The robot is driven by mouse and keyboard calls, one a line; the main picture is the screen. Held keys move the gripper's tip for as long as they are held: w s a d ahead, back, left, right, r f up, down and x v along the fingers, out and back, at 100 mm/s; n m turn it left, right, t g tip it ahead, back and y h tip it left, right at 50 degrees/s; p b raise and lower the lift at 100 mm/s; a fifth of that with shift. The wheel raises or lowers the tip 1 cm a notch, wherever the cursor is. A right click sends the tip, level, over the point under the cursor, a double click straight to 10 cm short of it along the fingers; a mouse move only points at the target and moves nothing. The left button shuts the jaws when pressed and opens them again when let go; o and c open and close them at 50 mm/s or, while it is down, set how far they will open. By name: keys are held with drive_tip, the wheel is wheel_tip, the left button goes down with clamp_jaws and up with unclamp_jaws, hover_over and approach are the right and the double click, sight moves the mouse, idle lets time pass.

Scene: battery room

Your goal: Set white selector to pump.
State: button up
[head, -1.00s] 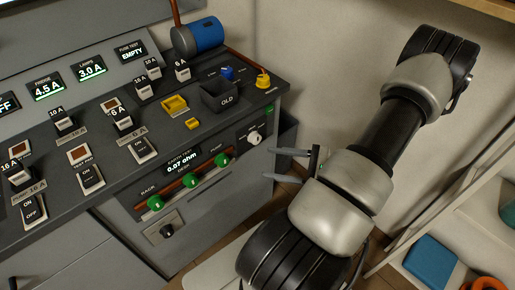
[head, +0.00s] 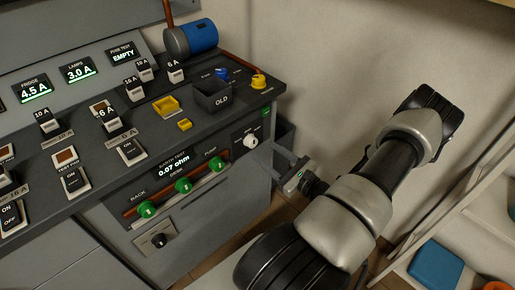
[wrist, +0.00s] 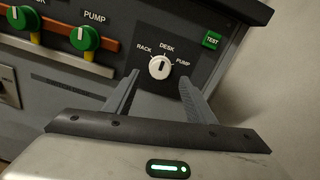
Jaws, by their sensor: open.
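The white selector (head: 251,141) is a round knob on the front panel of the grey console, at the right end. In the wrist view the white selector (wrist: 160,68) shows a dark pointer mark at its top, toward DESK; RACK is printed to its left and PUMP to its right. My gripper (head: 283,169) is open and empty, right of and a little below the selector in the head view. In the wrist view my gripper (wrist: 158,84) has its fingers apart on either side of the knob, with no contact visible.
A rail with several green knobs (head: 183,187) lies left of the selector. A green TEST button (wrist: 212,40) is up and right of it. The console top overhangs above, holding an open OLD bin (head: 212,96). A dark bin (head: 284,145) stands beside the console by the wall.

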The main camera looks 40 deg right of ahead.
sight(254, 144)
drive_tip(key=w, duration=0.5)
drive_tip(key=shift+w+a+b, duration=0.3)
drive_tip(key=shift+b, duration=0.05)
drive_tip(key=c, duration=1)
drive_tip(key=shift+c, duration=0.2)
drive_tip(key=shift+m+p, duration=0.3)
drive_tip(key=shift+r+m+p, duration=0.1)
drive_tip(key=shift+m+p, duration=0.6)
drive_tip(key=shift+m, duration=0.4)
drive_tip(key=m+p, duration=0.1)
drive_tip(key=m, duration=0.2)
drive_tip(key=shift+m+p, duration=0.3)
drive_tip(key=m+p, duration=0.1)
drive_tip(key=m, duration=0.4)
drive_tip(key=shift+m+p, duration=0.3)
drive_tip(key=shift+f, duration=0.2)
